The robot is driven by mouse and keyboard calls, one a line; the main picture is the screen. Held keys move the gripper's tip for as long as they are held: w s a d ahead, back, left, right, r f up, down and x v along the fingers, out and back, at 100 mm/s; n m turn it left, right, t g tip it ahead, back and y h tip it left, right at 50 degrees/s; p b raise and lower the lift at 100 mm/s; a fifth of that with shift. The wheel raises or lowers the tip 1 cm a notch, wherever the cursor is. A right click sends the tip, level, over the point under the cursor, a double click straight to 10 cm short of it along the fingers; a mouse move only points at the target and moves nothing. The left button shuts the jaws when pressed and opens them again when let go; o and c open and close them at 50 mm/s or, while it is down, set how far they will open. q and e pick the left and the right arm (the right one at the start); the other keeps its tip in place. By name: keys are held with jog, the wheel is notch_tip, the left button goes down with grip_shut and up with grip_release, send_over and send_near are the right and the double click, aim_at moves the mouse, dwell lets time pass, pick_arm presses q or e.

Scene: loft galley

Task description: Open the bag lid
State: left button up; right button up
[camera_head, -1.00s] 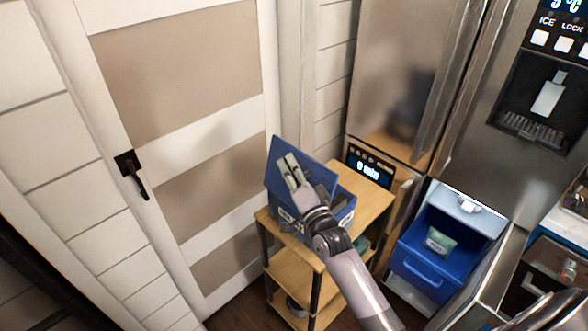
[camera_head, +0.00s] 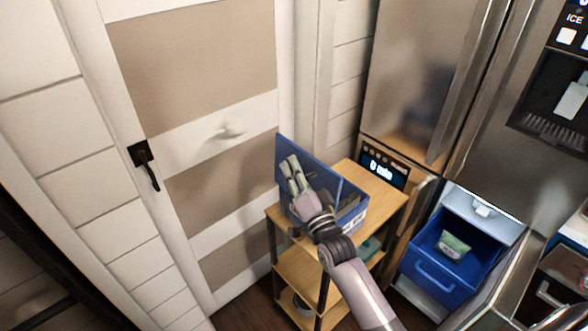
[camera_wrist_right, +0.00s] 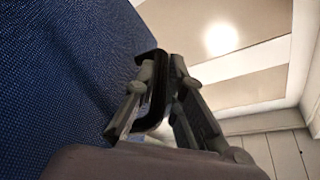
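The blue bag (camera_head: 352,219) stands on the top of a wooden cart. Its blue lid (camera_head: 323,171) is raised, standing steeply on the left side of the bag, so the bag's mouth shows partly open. My right gripper (camera_head: 289,163) is in front of the lid, with its arm crossing part of the bag. In the right wrist view, the gripper's fingers (camera_wrist_right: 164,62) sit close on both sides of a black handle (camera_wrist_right: 158,95) on the blue woven lid (camera_wrist_right: 60,80). The contents of the bag are mostly hidden. My left gripper is not in view.
The cart (camera_head: 385,190) has lower shelves holding a few items. A white and beige door (camera_head: 200,130) stands close behind and left. A steel fridge (camera_head: 415,80) is at the right, with a blue open drawer (camera_head: 437,272) holding a green packet (camera_head: 453,244).

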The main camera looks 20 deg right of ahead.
jog(key=shift+o, duration=1.1)
jog(key=shift+f, duration=0.1)
jog(key=shift+s, duration=0.15)
jog(key=v, duration=1.1)
jog(key=shift+s+f, duration=0.15)
jog(key=shift+s, duration=0.2)
jog(key=shift+d+f, duration=0.1)
jog(key=shift+d, duration=0.05)
